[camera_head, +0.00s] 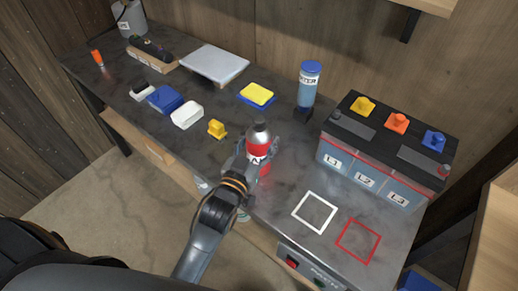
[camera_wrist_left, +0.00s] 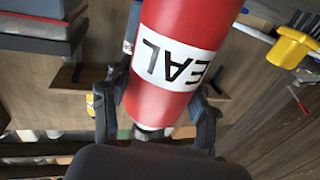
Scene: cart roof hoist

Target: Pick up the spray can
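The spray can (camera_head: 259,151) is red with a white lettered label and a grey top, near the front edge of the dark bench in the head view. It fills the middle of the left wrist view (camera_wrist_left: 178,75), where it appears upside down. My left gripper (camera_head: 257,150) has one finger on each side of the can, close against it. In the left wrist view the fingers (camera_wrist_left: 158,112) flank the can near its top end. The can's base is hidden, so I cannot tell whether it rests on the bench. My right gripper is not in view.
A small yellow object (camera_head: 217,129) stands left of the can. A blue-capped bottle (camera_head: 309,84) stands behind. A battery box (camera_head: 375,184) with coloured caps is to the right. White (camera_head: 315,212) and red (camera_head: 358,240) outlined squares mark clear bench at the front right.

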